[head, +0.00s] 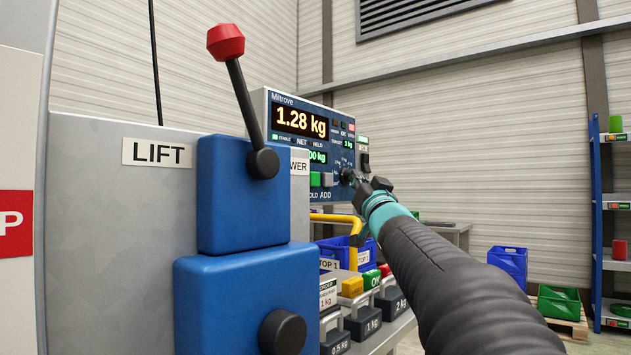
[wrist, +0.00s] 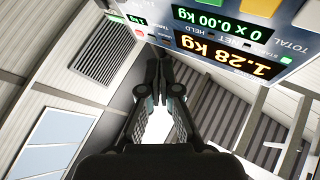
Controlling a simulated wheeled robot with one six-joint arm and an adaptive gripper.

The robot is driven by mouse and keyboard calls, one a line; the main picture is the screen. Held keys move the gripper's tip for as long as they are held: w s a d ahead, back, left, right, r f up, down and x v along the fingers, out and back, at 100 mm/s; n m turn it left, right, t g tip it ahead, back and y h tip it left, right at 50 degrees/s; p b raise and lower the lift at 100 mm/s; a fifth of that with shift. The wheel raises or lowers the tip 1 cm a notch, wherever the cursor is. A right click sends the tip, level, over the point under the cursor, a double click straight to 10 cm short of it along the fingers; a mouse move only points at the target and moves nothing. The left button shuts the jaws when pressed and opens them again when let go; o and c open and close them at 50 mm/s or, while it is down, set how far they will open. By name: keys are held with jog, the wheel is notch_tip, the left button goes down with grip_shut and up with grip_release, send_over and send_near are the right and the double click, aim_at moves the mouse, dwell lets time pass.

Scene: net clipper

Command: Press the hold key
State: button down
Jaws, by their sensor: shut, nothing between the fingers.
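The weighing indicator (head: 300,135) shows 1.28 kg in the head view. Its lower row has a green key (head: 315,179) above lettering that reads "OLD", its first letter hidden, and a pale key (head: 328,180) above "ADD". My gripper (head: 358,184) is shut and empty, with its tips by the dark knob (head: 347,176), right of the keys. I cannot tell whether it touches the panel.
A blue lever box (head: 243,195) with a red-knobbed lever (head: 226,42) stands in front, hiding the panel's left part. Several weights (head: 365,318) sit on the bench below. A yellow bar (head: 338,218) curves under the panel. Blue shelving (head: 598,220) stands far right.

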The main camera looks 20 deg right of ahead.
aim_at(319, 174)
jog(key=w+a+b, duration=0.1)
jog(key=w+a, duration=0.3)
jog(key=w, duration=0.3)
jog(key=shift+a, duration=0.35)
jog(key=shift+w+a, duration=0.1)
jog(key=shift+w, duration=0.05)
dwell(1.2)
jog(key=shift+w+a, duration=0.15)
jog(key=shift+w, duration=0.1)
jog(key=shift+w+a, duration=0.2)
jog(key=shift+w, duration=0.15)
dwell(0.8)
dwell(0.4)
jog(key=shift+s+d, duration=0.45)
jog(key=shift+s, duration=0.25)
jog(key=shift+s, duration=0.1)
jog(key=s+d, duration=0.1)
jog(key=s, duration=0.1)
jog(key=s+d, duration=0.1)
jog(key=s, duration=0.1)
jog(key=shift+d, duration=0.35)
